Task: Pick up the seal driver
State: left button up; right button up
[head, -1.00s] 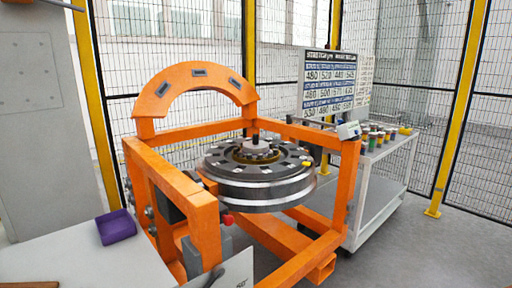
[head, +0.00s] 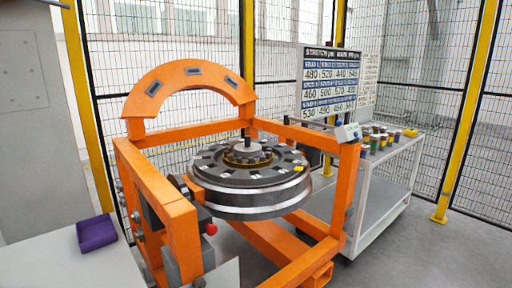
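I cannot make out a seal driver for certain in the head view. The wheel (head: 250,200) lies flat inside the orange gantry (head: 168,225), with a hub (head: 248,153) and a short dark upright post at its centre. Small coloured items (head: 378,137) stand on the white cart at the right, too small to identify. Neither of my grippers shows in this view.
A purple bin (head: 97,232) sits on the pale table (head: 45,262) at the lower left. A white cart (head: 385,200) stands right of the gantry, below a number board (head: 329,83). Mesh fencing with yellow posts (head: 466,110) closes the back. Grey floor is free at the lower right.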

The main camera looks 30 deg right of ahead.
aim_at(248, 144)
jog(key=i+l, duration=0.1)
jog(key=l, duration=0.4)
jog(key=i+l, duration=0.1)
jog(key=l, duration=0.35)
jog(key=i+l, duration=0.1)
jog(key=l, duration=0.4)
jog(key=i+l, duration=0.1)
jog(key=l, duration=0.4)
